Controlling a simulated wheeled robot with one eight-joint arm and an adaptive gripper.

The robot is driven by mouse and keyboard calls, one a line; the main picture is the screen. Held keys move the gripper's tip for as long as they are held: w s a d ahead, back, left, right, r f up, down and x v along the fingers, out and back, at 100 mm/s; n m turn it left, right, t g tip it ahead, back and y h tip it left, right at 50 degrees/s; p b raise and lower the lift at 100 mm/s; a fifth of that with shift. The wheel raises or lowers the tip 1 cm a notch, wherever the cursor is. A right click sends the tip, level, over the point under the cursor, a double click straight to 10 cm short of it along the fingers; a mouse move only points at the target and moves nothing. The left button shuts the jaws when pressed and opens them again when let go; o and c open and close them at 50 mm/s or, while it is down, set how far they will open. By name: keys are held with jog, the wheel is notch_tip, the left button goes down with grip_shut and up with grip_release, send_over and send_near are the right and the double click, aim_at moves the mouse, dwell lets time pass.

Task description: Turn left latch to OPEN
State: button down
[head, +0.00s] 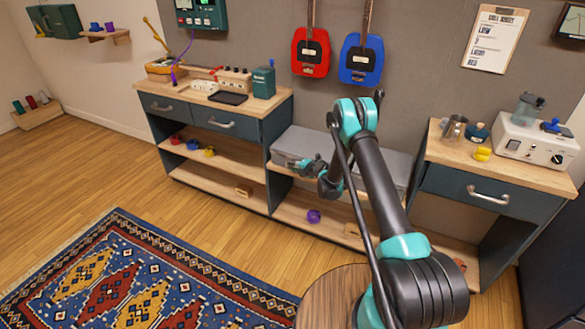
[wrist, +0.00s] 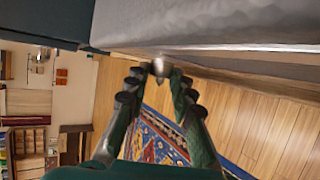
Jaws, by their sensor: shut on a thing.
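A long grey case (head: 296,143) sits on the shelf between two dark cabinets, partly hidden behind my arm. Its grey side (wrist: 220,22) fills the top of the wrist view. My gripper (head: 300,164) is at the left part of the case's front. In the wrist view my gripper's fingertips (wrist: 160,72) are closed around a small shiny metal knob (wrist: 162,66), which looks like the left latch, at the case's edge. The fingers hide part of it, and its turn angle cannot be told. No OPEN marking can be read.
The left cabinet (head: 170,103) holds a power strip and a dark green box on top. The right cabinet (head: 510,163) carries a white device (head: 536,138). A purple object (head: 313,216) lies on the lower shelf. A patterned rug (head: 130,280) covers the front floor.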

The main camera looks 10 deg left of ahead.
dwell(0.3)
jog(key=c, duration=1.3)
grip_release()
notch_tip(320, 180, up, 10)
jog(key=shift+f, duration=0.1)
